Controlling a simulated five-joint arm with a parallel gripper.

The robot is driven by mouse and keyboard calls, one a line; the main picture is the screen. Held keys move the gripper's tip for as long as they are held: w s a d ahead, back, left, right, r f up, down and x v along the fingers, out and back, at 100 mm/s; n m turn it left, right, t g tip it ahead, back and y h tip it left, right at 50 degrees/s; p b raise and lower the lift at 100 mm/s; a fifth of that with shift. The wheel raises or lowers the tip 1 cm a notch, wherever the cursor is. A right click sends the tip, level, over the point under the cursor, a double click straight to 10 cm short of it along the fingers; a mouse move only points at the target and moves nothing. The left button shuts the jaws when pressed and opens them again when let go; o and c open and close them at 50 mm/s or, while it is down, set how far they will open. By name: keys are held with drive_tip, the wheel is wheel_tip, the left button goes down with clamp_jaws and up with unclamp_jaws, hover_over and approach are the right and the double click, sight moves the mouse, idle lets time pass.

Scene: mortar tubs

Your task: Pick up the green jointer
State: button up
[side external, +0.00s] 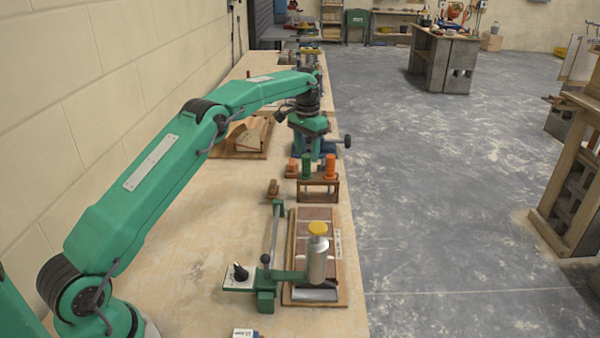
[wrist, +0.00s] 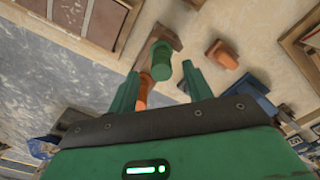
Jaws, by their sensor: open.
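The green jointer (side external: 306,166) stands upright in a small wooden rack (side external: 318,191) on the bench, beside an orange-handled one (side external: 330,168). My gripper (side external: 310,150) is just above the rack, pointing down, close over the green handle. In the wrist view the green jointer (wrist: 161,62) shows end-on between and slightly beyond the tips of my open gripper (wrist: 159,70), with no clear contact. The orange handle (wrist: 140,92) is partly hidden by the left finger. The rack (wrist: 163,34) is partly hidden by the green handle.
A small orange block (side external: 291,168) lies left of the rack. Nearer the camera are a board with a clamp-like fixture and a yellow-capped canister (side external: 317,255). A blue-based tool (side external: 325,148) stands behind. The bench's right edge is close to the rack.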

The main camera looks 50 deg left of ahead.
sight(306, 166)
drive_tip(key=shift+f, duration=0.4)
drive_tip(key=shift+f, duration=2.6)
drive_tip(key=c, duration=1.1)
